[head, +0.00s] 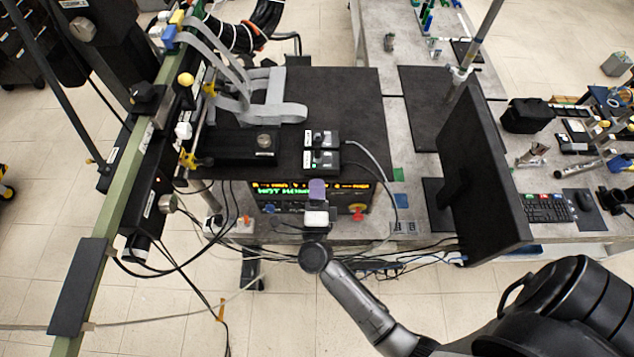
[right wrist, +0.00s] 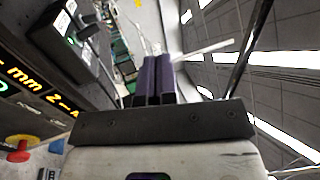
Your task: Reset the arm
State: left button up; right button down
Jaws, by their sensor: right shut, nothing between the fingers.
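My right gripper (head: 317,190) is in front of the display unit (head: 357,209) in the head view, with its purple fingers pointing up toward the workbench. In the right wrist view the two purple fingers (right wrist: 152,78) are pressed together with nothing between them. My right arm comes in from the lower right. The display unit has lit yellow and green text, and its text also shows in the right wrist view (right wrist: 25,80). A red knob (head: 357,214) sits on its front. My left gripper is not in view.
Two small black boxes (head: 321,149) with cables stand on the black bench top (head: 355,110) behind the gripper. A monitor (head: 480,175) stands at the right. A green-railed frame (head: 120,205) rises at the left. Cables hang below the bench (head: 390,265).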

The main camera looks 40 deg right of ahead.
dwell(0.5)
jog(key=s+a+f+n+y, duration=0.1)
jog(key=s+a+n+y, duration=0.15)
jog(key=n+y, duration=0.4)
jog(key=s+a+f+n+g+y, duration=0.1)
jog(key=a+n+y, duration=0.3)
jog(key=n+y, duration=0.3)
jog(key=s+a+f+n+y, duration=0.1)
jog(key=a+n+y, duration=0.3)
jog(key=n, duration=0.5)
jog(key=s+d+f+n+g+h, duration=0.1)
jog(key=s+d+n+g, duration=0.1)
jog(key=s+g, duration=0.2)
jog(key=s+d+f+n+g+h, duration=0.1)
jog(key=s+d+f+g, duration=0.1)
jog(key=s, duration=0.6)
jog(key=s+d+f+n+g+h, duration=0.1)
jog(key=s+d+n+g, duration=0.1)
jog(key=s+g, duration=0.3)
jog(key=shift+s+d+f+n+g, duration=0.3)
jog(key=shift+s+d+n, duration=0.1)
jog(key=shift+d, duration=0.5)
